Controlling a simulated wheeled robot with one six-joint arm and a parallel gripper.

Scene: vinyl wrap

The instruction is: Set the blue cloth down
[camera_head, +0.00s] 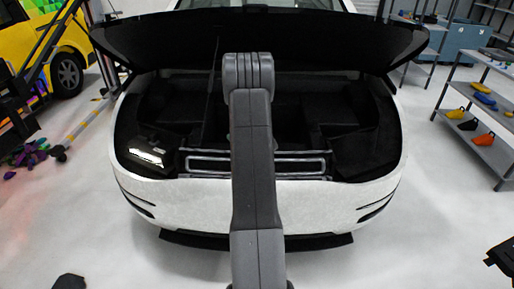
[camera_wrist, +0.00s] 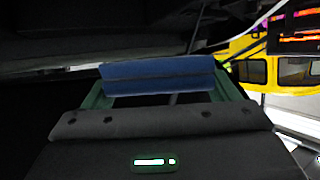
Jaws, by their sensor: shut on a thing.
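The blue cloth (camera_wrist: 158,77) shows in the wrist view as a flat, wide blue band with a darker line across its middle. My gripper (camera_wrist: 161,72) has green fingers, one at each end of the cloth, and is shut on it. In the head view my arm reaches forward over the front of a white car (camera_head: 300,205), under its raised black hood (camera_head: 140,42). The gripper and the cloth are hidden there. What lies directly beneath the cloth is too dark to tell.
The car's open front bay (camera_head: 340,105) is dark inside. A shelf rack (camera_head: 490,148) with several coloured items stands at the right. A yellow vehicle (camera_head: 65,45) is at the back left, and also shows in the wrist view (camera_wrist: 255,70). The pale floor around the car is mostly clear.

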